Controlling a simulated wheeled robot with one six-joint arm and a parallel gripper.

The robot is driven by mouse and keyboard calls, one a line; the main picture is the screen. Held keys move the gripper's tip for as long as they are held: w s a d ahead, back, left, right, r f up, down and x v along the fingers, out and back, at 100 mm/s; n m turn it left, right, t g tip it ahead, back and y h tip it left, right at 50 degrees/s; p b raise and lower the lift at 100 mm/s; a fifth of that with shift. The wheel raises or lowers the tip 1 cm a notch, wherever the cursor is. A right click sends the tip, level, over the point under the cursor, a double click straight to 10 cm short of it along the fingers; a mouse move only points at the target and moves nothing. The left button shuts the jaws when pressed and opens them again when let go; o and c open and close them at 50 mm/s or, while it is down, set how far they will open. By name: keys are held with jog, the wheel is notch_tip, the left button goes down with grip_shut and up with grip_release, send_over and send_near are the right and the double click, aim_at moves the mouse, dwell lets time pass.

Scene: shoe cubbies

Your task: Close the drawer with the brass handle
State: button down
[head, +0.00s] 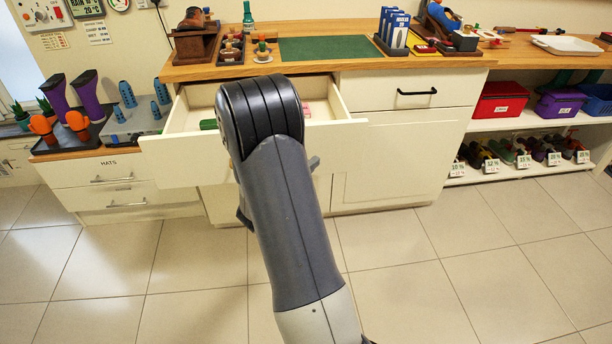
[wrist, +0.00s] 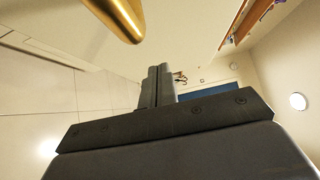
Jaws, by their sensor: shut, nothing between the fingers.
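The drawer (head: 180,160) is pulled out from the cream cabinet under the wooden counter, and its inside shows from above. In the wrist view a brass handle (wrist: 122,14) runs in at the top left, close to the camera, on a cream surface (wrist: 185,35). My gripper (wrist: 158,72) is shut and empty beside this handle. Whether its fingertips touch the drawer front I cannot tell. In the head view the gripper is mostly hidden behind my arm.
A shut drawer with a black handle (head: 416,92) is at the right. A lower cabinet marked HATS (head: 110,172) stands at the left. The counter (head: 320,66) holds a green mat and several items. Shelves with bins (head: 500,100) and shoes are at the far right. The tiled floor is clear.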

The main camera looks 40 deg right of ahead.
jog(key=shift+w+d, duration=0.5)
jog(key=shift+w, duration=0.3)
